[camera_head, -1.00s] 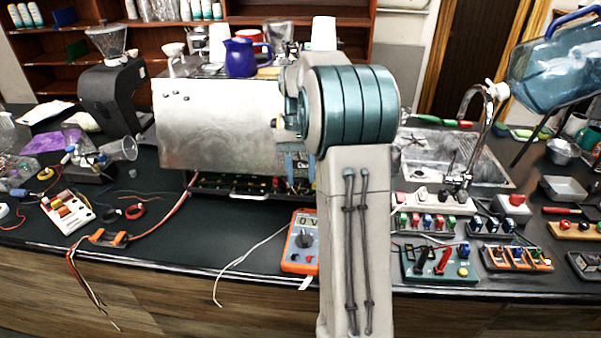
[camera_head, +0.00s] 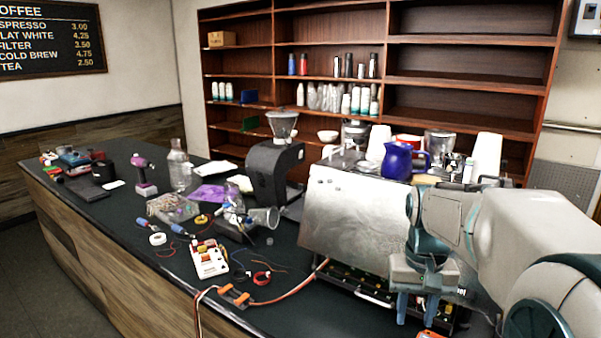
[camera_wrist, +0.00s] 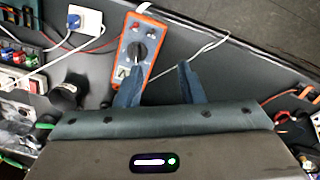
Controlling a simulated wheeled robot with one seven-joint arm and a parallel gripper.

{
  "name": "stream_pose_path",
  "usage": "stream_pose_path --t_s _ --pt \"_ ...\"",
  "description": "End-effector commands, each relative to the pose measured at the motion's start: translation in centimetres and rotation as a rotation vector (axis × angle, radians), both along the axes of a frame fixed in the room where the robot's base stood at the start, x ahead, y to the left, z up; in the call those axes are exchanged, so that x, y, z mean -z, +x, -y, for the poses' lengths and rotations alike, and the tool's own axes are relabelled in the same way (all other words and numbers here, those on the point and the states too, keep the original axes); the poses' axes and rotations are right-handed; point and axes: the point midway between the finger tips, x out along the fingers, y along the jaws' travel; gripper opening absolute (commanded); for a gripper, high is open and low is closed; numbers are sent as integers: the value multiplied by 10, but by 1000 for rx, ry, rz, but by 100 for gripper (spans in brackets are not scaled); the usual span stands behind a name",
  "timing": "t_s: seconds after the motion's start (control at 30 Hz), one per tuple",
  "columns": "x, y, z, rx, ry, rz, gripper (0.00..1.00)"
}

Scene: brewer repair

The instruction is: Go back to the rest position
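My gripper (camera_head: 425,308) is in front of the brewer's silver metal panel (camera_head: 345,215) in the head view, with its blue fingers pointing down. In the wrist view my gripper (camera_wrist: 160,72) has its two blue fingers apart with nothing between them. An orange multimeter (camera_wrist: 137,42) lies on the counter beyond the left finger in that view. My pale arm reaches in from the right of the head view and hides the brewer's right side and part of the counter.
A blue pitcher (camera_head: 397,160) and white cups (camera_head: 487,153) stand on top of the brewer. A black grinder (camera_head: 270,168) stands to its left. An orange connector with cables (camera_head: 236,297) lies near the counter's front edge. Open floor (camera_head: 60,300) shows at the lower left.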

Motion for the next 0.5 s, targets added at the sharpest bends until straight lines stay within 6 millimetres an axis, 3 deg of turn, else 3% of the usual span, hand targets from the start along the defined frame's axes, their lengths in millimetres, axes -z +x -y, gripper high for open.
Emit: stream_pose_path --t_s 0.3,0.5 --pt "8 -75 -44 -124 -27 235 35" --pt "23 -107 -57 -178 -26 342 35"
